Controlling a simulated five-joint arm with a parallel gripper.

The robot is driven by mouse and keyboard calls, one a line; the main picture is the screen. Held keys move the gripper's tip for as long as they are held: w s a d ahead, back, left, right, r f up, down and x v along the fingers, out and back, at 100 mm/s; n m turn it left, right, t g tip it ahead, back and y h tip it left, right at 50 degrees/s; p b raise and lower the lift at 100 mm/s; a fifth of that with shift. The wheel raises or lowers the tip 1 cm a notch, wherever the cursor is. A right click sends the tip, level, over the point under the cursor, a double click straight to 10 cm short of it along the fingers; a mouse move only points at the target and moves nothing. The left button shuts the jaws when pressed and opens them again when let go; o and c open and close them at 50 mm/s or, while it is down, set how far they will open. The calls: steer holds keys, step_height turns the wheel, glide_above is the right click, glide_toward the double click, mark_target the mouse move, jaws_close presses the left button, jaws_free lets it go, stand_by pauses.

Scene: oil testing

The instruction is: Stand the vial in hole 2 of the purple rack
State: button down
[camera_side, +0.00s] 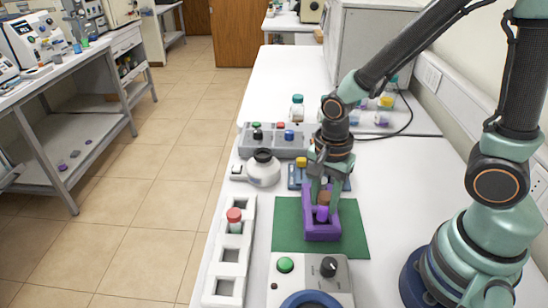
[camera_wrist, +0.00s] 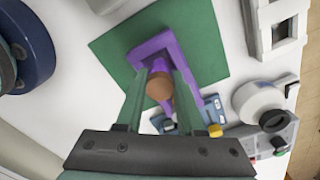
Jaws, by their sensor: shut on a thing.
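The vial shows mainly as a brown cap (camera_side: 323,198), seen from above in the wrist view (camera_wrist: 159,86). My gripper (camera_side: 322,192) points down and is shut on the vial; its two fingers flank the cap in the wrist view (camera_wrist: 161,88). The purple rack (camera_side: 322,232) stands on a green mat, and its purple frame also shows around the vial in the wrist view (camera_wrist: 150,46). The vial is over or within the rack. Its lower end is hidden, so I cannot tell which hole it lines up with or whether it is seated.
A white rack (camera_side: 223,286) with a red-capped vial (camera_side: 234,218) stands left of the green mat (camera_side: 285,236). A control box (camera_side: 338,290) with a green button is in front.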

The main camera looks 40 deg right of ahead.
mark_target(326, 194)
steer(key=shift+f, duration=1)
steer(key=shift+f, duration=0.1)
steer(key=c, duration=0.5)
jaws_free()
step_height(326, 194, up, 12)
steer(key=shift+r, duration=0.1)
steer(key=d+r+n+t, duration=0.1)
steer(key=r+n+t, duration=0.1)
steer(key=n, duration=0.3)
steer(key=d+r+n+t, duration=0.1)
steer(key=d+r+n, duration=0.1)
steer(key=n, duration=0.3)
steer(key=w+d+r+n+t, duration=0.1)
steer(key=d+r+n+t, duration=0.1)
steer(key=r+n, duration=0.2)
steer(key=shift+d+n+t, duration=0.25)
steer(key=shift+n+t, duration=0.05)
steer(key=shift+n, duration=0.4)
